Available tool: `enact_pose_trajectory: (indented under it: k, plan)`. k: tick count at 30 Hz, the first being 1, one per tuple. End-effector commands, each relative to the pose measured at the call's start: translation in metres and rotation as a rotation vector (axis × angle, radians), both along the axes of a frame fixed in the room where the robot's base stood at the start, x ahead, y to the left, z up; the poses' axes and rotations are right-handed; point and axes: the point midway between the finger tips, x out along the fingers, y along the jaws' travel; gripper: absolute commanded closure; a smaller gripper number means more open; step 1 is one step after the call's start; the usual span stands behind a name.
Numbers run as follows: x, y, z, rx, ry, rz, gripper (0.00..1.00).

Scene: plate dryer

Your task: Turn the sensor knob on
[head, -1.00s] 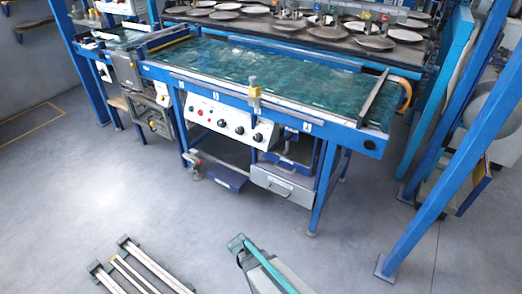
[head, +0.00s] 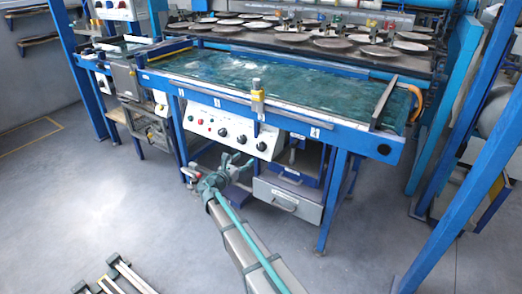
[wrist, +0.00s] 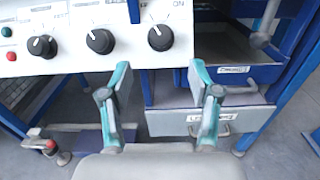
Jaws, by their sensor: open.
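A white control panel (head: 208,122) on the front of the blue table carries three black knobs. In the wrist view the right knob (wrist: 160,38) has a partly cut-off label ending in "OR" and an "ON" mark at its upper right. Its pointer tilts to the upper left, away from that mark. The middle knob (wrist: 100,41) and left knob (wrist: 42,46) sit beside it. My gripper (wrist: 159,70) is open and empty, its two teal fingers below the right knob and apart from it. The head view shows my gripper (head: 236,161) just below the panel.
A grey drawer (head: 287,195) hangs to the right below the panel. Blue legs frame the space below.

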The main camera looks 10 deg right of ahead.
Motion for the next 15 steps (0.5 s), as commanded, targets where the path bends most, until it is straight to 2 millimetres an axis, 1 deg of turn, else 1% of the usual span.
enact_pose_trajectory:
  k: [5,15]
  plan:
    - [0.010,-0.009,-0.002,-0.010,0.012,-0.002,0.38]
    - [0.052,-0.047,-0.003,-0.009,0.011,-0.004,0.38]
